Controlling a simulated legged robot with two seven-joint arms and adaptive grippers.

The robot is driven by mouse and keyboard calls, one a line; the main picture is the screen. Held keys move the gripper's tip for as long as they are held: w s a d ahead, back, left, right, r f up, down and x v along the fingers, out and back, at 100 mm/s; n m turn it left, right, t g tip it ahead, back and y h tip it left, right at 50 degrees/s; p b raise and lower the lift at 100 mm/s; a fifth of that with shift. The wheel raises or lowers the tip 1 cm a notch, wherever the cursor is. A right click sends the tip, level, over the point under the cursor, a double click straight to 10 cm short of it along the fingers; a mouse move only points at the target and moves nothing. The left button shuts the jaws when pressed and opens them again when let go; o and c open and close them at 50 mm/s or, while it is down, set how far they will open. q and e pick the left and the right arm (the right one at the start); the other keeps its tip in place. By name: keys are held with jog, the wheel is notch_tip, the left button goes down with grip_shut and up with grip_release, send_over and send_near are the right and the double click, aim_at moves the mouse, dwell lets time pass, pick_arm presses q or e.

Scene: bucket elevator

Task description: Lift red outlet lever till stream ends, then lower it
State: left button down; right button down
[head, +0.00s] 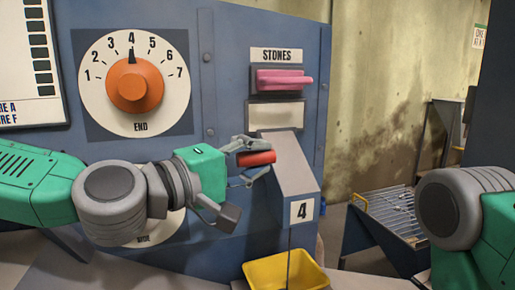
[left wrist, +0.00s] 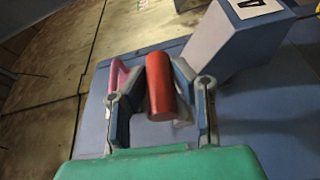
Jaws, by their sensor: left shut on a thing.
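The red outlet lever (head: 257,158) sticks out at the side of the grey outlet chute (head: 291,165) marked 4. My left gripper (head: 256,160) is shut on its red grip. The left wrist view also shows the red lever (left wrist: 160,86) between the two fingers of the left gripper (left wrist: 160,100).
A pink handle (head: 283,79) under the STONES label sits above the chute. An orange dial (head: 135,85) points at about 4. A wire rack (head: 392,214) stands at the right. The blue panel (head: 228,60) lies close behind my left gripper.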

pick_arm(q)
jog(key=r+n+p, duration=0.1)
jog(key=p, duration=0.1)
jog(key=w+r+n+p, duration=0.1)
jog(key=r+n+p, duration=0.1)
jog(key=r+n+g+y+p, duration=0.1)
jog(key=r+p, duration=0.1)
jog(key=shift+w+a+p, duration=0.2)
jog(key=shift+a+p, duration=0.1)
jog(key=shift+p, duration=0.05)
jog(key=shift+w+a+r+n+g+y+p, duration=0.1)
jog(key=shift+w+r+n+g+y+p, duration=0.25)
jog(key=shift+n+p, duration=0.55)
jog(key=c, duration=1.3)
grip_release()
jog(key=shift+w+a+f, duration=0.1)
jog(key=shift+a, duration=0.05)
